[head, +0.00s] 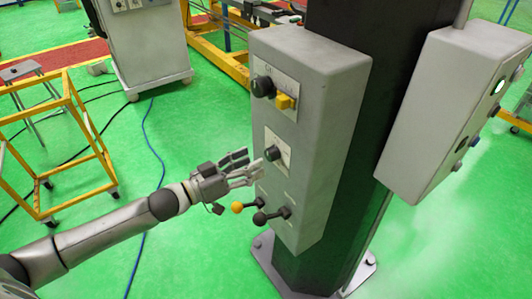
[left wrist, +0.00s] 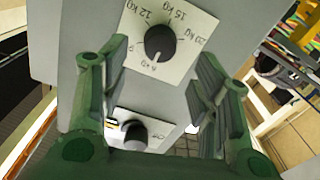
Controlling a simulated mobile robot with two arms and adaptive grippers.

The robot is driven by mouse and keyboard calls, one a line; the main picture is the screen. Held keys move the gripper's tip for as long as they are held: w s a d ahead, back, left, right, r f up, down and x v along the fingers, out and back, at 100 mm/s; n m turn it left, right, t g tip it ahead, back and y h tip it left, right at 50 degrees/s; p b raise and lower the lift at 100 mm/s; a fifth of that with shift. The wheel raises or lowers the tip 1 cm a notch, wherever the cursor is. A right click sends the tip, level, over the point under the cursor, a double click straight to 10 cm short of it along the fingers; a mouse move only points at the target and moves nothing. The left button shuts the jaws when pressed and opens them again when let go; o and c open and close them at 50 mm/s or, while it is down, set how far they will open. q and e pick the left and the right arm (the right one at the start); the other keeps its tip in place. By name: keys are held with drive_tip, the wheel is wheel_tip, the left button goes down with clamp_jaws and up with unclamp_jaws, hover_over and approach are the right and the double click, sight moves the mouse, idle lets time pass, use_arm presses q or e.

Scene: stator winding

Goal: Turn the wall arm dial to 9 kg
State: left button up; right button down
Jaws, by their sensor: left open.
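The wall arm dial is a black round knob (left wrist: 160,43) on a white plate with kg marks around it. In the left wrist view 12 kg, 15 kg and 20 kg can be read; other marks are partly hidden or unclear, and I cannot tell which mark the knob points to. In the head view the dial (head: 272,153) is the middle control on a grey box. My left gripper (head: 246,168) is open just left of the dial, its fingers pointing toward the box. In the left wrist view the knob lies between the fingers, apparently not gripped. My right gripper is not in view.
The grey box (head: 318,140) is on a dark column (head: 345,210). Above the dial are a black knob (head: 263,87) and yellow switch (head: 285,102). Below are a yellow-ball lever (head: 237,207) and black-ball lever (head: 259,217). A yellow frame (head: 60,150) stands left.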

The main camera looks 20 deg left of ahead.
sight(268, 156)
use_arm(q)
drive_tip(key=p+x, duration=0.1)
drive_tip(key=x, duration=0.4)
drive_tip(key=shift+w+d, duration=0.25)
drive_tip(key=c, duration=1)
drive_tip(key=shift+m, duration=0.4)
drive_tip(key=m, duration=1.1)
drive_tip(key=shift+s+d+f+b, duration=0.1)
drive_tip(key=shift+s+d+b, duration=0.05)
drive_tip(key=shift+b, duration=0.25)
